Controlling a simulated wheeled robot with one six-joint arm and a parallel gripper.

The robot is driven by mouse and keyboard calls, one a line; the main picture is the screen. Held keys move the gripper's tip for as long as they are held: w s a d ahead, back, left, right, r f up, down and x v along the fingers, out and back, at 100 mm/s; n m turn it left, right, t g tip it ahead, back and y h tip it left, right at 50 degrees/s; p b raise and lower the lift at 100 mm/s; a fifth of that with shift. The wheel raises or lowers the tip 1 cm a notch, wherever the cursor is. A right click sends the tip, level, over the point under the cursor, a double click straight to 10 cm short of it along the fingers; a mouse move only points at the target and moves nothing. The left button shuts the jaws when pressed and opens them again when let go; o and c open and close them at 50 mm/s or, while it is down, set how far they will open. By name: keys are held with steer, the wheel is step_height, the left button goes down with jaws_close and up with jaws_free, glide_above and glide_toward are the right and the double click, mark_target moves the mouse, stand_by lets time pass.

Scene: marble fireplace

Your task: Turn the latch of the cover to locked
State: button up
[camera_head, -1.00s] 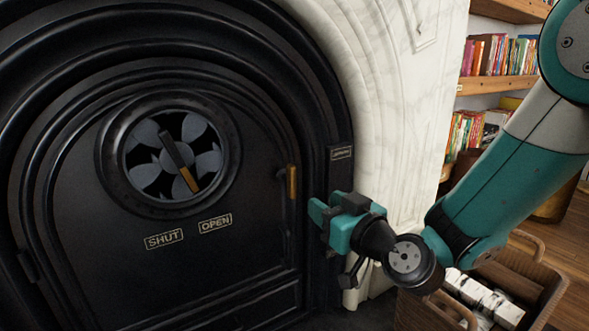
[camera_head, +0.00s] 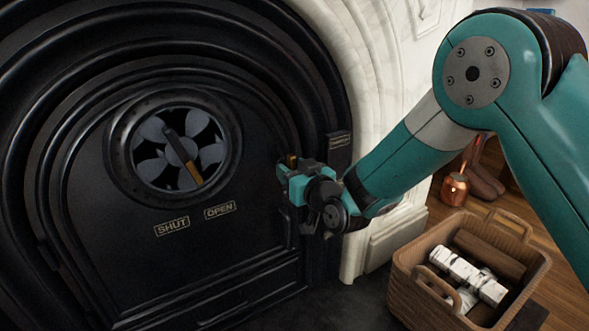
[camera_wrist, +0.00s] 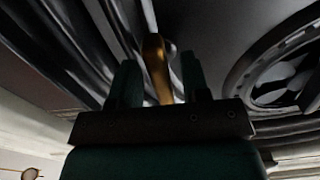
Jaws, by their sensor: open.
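The black arched cover (camera_head: 100,215) fills the left of the head view. Its latch, a small brass-coloured handle (camera_head: 292,160), is at the cover's right edge and is mostly hidden behind my gripper (camera_head: 284,178). In the wrist view the brass handle (camera_wrist: 157,68) stands between the two teal fingers of my gripper (camera_wrist: 158,78). The fingers are open, with a gap on each side of the handle. A small label plate (camera_head: 339,140) is on the frame right of the latch; its text is too small to read.
A round vent (camera_head: 172,152) with a brass-tipped lever is on the cover, above plates reading SHUT (camera_head: 172,226) and OPEN (camera_head: 219,211). White marble (camera_head: 385,75) borders the frame. A wicker basket of logs (camera_head: 410,285) and a copper pot (camera_head: 454,190) stand at the right.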

jaws_close()
steer(key=shift+d+m+p, duration=0.1)
steer(key=shift+m+p, duration=0.2)
steer(key=m+p, duration=0.3)
steer(key=m, duration=0.1)
steer(key=shift+r+m+p, duration=0.2)
steer(key=shift+m+p, duration=0.1)
steer(key=shift+p, duration=0.1)
steer(key=m+p, duration=0.4)
steer(key=shift+d, duration=0.1)
steer(key=m+p, duration=0.3)
steer(key=m, duration=0.2)
steer(key=shift+p, duration=0.35)
steer(key=shift+f+m+p, duration=0.1)
steer(key=shift+m+p, duration=1.35)
steer(key=shift+m, duration=0.45)
